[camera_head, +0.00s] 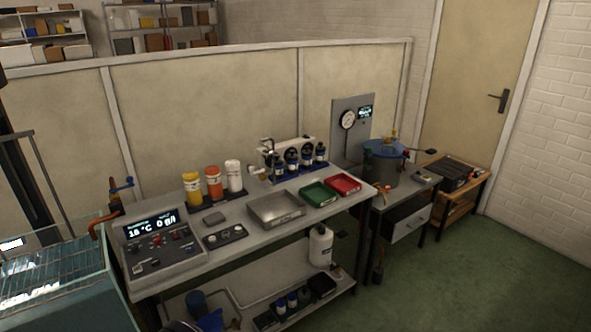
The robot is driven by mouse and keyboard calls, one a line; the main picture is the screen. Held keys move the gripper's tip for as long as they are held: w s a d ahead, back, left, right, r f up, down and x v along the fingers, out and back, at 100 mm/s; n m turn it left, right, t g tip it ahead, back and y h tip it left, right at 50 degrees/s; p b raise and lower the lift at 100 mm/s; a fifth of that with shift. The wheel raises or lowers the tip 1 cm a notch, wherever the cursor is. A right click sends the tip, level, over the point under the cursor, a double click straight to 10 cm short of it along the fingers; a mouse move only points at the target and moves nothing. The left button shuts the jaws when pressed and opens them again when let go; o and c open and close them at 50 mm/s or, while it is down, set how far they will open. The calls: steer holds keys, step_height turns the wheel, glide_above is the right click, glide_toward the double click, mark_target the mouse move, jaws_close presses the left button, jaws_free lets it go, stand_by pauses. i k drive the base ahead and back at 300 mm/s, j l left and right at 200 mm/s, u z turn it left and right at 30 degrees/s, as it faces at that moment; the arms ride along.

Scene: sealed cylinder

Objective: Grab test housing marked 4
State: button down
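A row of several dark cylinders with pale labels (292,160) stands in a blue rack at the back of the workbench (235,250). They may be the test housings, but I cannot read any number, so I cannot tell which is marked 4. Several smaller similar dark cylinders (292,300) stand on the bench's lower shelf, also with no readable marks. My gripper is not in view.
On the bench are a control box (160,243), a metal tray (275,209), a green tray (318,195), a red tray (343,184) and three jars. A glass-sided tank (60,280) is at left. A blue-lidded vessel (383,165) stands right. Green floor (480,270) is clear at right.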

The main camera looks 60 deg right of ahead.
mark_target(279, 161)
steer(key=z, duration=1.75)
